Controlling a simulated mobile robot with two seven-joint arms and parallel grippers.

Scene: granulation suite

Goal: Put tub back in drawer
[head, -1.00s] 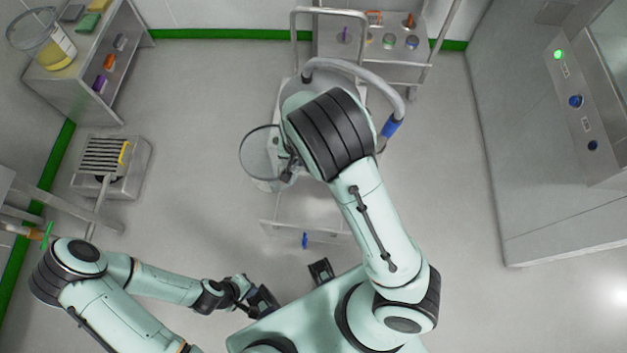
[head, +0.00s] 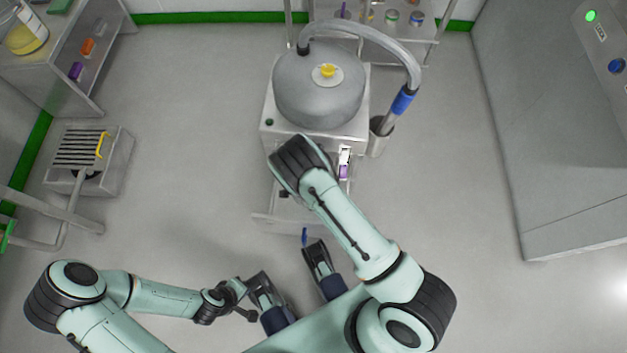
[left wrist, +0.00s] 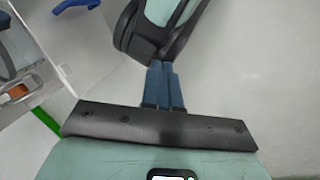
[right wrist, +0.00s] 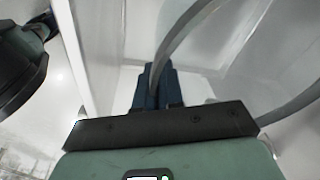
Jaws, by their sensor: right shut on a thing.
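The tub is clear with a pale rim. In the right wrist view the tub (right wrist: 180,34) fills the area ahead of my right gripper (right wrist: 155,82), which is shut on its rim. In the head view my right arm hides that gripper and the tub. The open drawer (head: 268,221) sticks out from the front of the steel cart, with a blue handle (head: 305,236) on its front. Whether the tub touches the drawer cannot be told. My left gripper (left wrist: 163,85) is shut and empty, low and to the left of the drawer front; the handle also shows in the left wrist view (left wrist: 76,5).
The cart bears a grey domed vessel (head: 318,95) with a yellow knob (head: 327,71) and a hose (head: 385,48). A steel cabinet (head: 560,150) stands at the right. A floor device (head: 115,165) and a shelf (head: 70,60) are at the left. Floor between is clear.

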